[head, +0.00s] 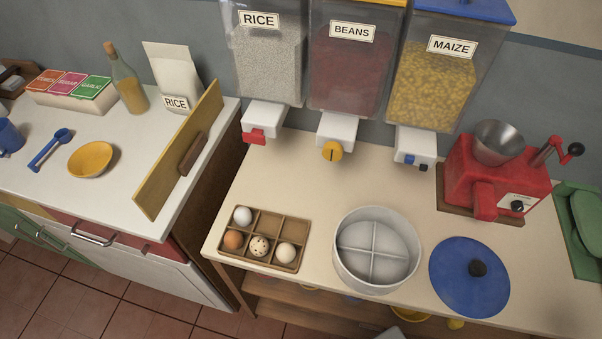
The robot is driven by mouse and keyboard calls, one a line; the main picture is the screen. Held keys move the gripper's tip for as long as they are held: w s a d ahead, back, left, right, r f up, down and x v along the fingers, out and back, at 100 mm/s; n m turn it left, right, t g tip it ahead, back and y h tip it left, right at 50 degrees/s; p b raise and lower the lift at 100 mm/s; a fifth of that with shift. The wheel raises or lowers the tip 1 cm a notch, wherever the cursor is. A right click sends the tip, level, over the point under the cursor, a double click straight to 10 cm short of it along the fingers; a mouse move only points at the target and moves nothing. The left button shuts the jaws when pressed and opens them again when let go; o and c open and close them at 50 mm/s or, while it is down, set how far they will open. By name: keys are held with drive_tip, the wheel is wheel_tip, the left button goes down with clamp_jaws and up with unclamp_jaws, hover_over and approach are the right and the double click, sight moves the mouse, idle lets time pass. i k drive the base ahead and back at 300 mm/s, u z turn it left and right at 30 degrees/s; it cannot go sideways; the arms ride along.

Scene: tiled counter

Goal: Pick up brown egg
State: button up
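The brown egg (233,240) sits in the front left compartment of a wooden egg tray (290,225) on the counter. A white egg (243,215) is in the compartment behind it. A speckled egg (259,246) is in the front middle compartment, and another pale egg (285,252) is in the front right one. The back middle and back right compartments look empty.
A round white divided container (345,272) stands right of the tray, with a blue lid (468,290) beyond it. Rice, beans and maize dispensers (356,70) hang above the back. A red grinder (474,178) stands at right. A yellow upright panel (160,182) edges the left counter.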

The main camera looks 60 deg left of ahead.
sight(233, 240)
drive_tip(key=u, duration=3.2)
drive_tip(key=k, duration=0.5)
drive_tip(key=u, duration=1.2)
drive_tip(key=i, duration=0.8)
drive_tip(key=z, duration=1.8)
